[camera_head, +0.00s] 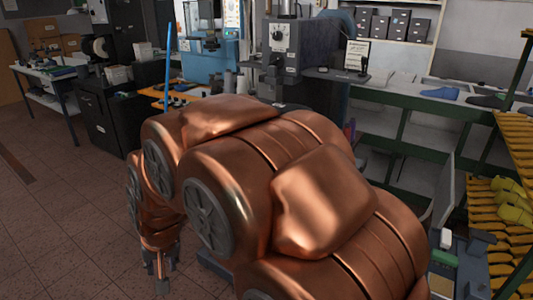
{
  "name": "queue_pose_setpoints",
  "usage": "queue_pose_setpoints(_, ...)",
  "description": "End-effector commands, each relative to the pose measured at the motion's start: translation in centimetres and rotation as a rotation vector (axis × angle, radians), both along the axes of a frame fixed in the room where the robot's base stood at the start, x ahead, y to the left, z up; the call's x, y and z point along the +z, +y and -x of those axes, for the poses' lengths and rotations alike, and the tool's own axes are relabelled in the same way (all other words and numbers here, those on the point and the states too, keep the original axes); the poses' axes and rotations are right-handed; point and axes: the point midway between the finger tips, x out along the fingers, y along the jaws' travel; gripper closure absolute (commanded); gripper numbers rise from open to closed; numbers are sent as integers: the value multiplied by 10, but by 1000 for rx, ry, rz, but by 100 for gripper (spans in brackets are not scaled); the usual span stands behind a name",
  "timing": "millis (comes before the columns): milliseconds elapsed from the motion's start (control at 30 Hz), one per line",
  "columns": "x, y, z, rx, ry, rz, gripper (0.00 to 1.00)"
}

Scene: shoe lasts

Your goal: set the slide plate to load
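A grey machine (296,45) with a dial and knobs on its front stands at the back centre. A flat dark plate (335,75) sticks out from its right side, with a small sign (356,55) and a short upright lever (365,64) on it. It may be the slide plate; I see no readable load mark at this size. My copper-coloured arm fills the middle and hides the machine's lower part. My gripper (161,277) hangs low at the left, pointing down, well apart from the machine. Its fingers are small and partly hidden, so their opening is unclear.
A green-framed bench (418,102) with blue and dark lasts runs along the right. A yellow slatted rack (515,150) holds yellow lasts at the far right. A blue machine (207,62) and black cabinet (102,118) stand behind. The tiled floor (60,210) at left is clear.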

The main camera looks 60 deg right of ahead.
Motion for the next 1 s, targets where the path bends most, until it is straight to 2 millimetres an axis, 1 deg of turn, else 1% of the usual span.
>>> queue_pose_setpoints(33,-10,-16,-24,-79,-49,-9,63)
queue_pose_setpoints(100,-14,-39,-57,-187,-137,-18,63)
queue_pose_setpoints(167,-17,-61,-83,-281,-214,-28,63)
queue_pose_setpoints(200,-19,-77,-99,-343,-263,-34,63)
queue_pose_setpoints(267,-21,-104,-122,-433,-342,-41,63)
queue_pose_setpoints(333,-23,-136,-145,-539,-433,-51,63)
queue_pose_setpoints(367,-25,-150,-153,-583,-471,-54,63)
queue_pose_setpoints(400,-26,-170,-163,-641,-524,-59,63)
queue_pose_setpoints(467,-29,-201,-175,-728,-603,-65,63)
queue_pose_setpoints(500,-29,-222,-182,-784,-661,-68,63)
queue_pose_setpoints(567,-31,-254,-190,-864,-745,-72,63)
queue_pose_setpoints(600,-32,-276,-194,-915,-804,-75,63)
queue_pose_setpoints(667,-32,-309,-196,-989,-894,-76,63)
queue_pose_setpoints(700,-34,-331,-196,-1036,-953,-76,63)
queue_pose_setpoints(733,-34,-346,-195,-1070,-997,-76,63)
queue_pose_setpoints(800,-37,-384,-189,-1145,-1104,-73,63)
queue_pose_setpoints(867,-38,-414,-180,-1201,-1200,-70,63)
queue_pose_setpoints(900,-40,-433,-173,-1236,-1261,-66,63)
queue_pose_setpoints(1000,-41,-476,-152,-1301,-1416,-55,63)
